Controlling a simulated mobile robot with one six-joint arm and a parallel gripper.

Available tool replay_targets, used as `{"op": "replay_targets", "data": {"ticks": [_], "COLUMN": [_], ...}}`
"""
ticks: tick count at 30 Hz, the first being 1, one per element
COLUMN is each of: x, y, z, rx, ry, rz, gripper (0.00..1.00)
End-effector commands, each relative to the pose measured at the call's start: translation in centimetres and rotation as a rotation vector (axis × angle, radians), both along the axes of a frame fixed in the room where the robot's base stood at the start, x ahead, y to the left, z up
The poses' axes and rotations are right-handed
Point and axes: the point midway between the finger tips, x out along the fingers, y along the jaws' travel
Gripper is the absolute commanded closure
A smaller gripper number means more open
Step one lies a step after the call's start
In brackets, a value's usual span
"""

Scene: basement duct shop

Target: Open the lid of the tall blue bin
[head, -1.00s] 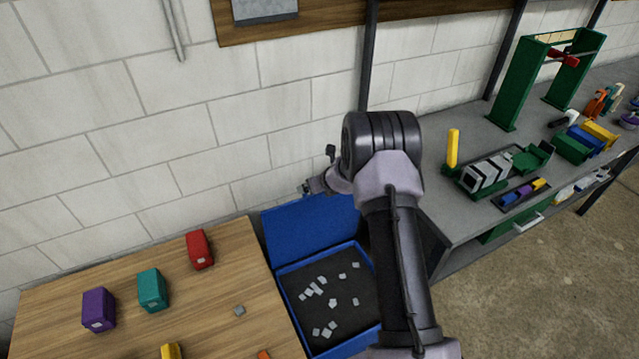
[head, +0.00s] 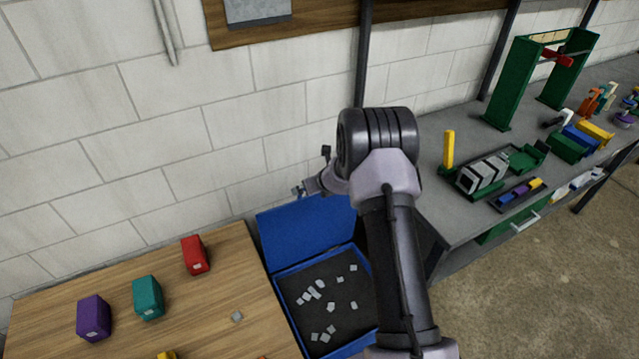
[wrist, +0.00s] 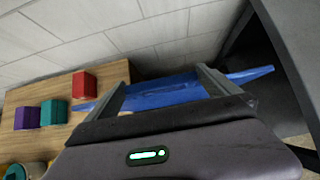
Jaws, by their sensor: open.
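The tall blue bin (head: 283,300) stands between the wooden table and the grey bench, with dark contents and several pale scraps inside. Its blue lid (head: 300,232) is swung up and leans back towards the block wall, leaving the bin's top open. My gripper (head: 298,191) is at the lid's upper edge, with its jaws apart. In the wrist view the blue lid (wrist: 165,93) spans the space between and beyond the two open fingers (wrist: 164,90). Whether a finger touches the lid cannot be told. My arm hides the bin's right side and part of the lid.
The wooden table (head: 215,285) at left carries a red block (head: 194,255), a teal block (head: 148,298) and a purple block (head: 94,318). The grey bench (head: 450,222) at right holds several coloured parts and a green frame (head: 510,85). The block wall (head: 150,130) is close behind.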

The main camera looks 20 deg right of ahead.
Motion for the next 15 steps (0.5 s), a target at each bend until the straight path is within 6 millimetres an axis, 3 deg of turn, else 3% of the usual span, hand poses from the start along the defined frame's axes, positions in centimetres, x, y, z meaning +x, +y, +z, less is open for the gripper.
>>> {"op": "replay_targets", "data": {"ticks": [15], "x": [-9.5], "y": [-0.4], "z": [10.6], "rx": [-0.002], "ry": [-0.001], "rz": [-0.001], "gripper": [0.0]}}
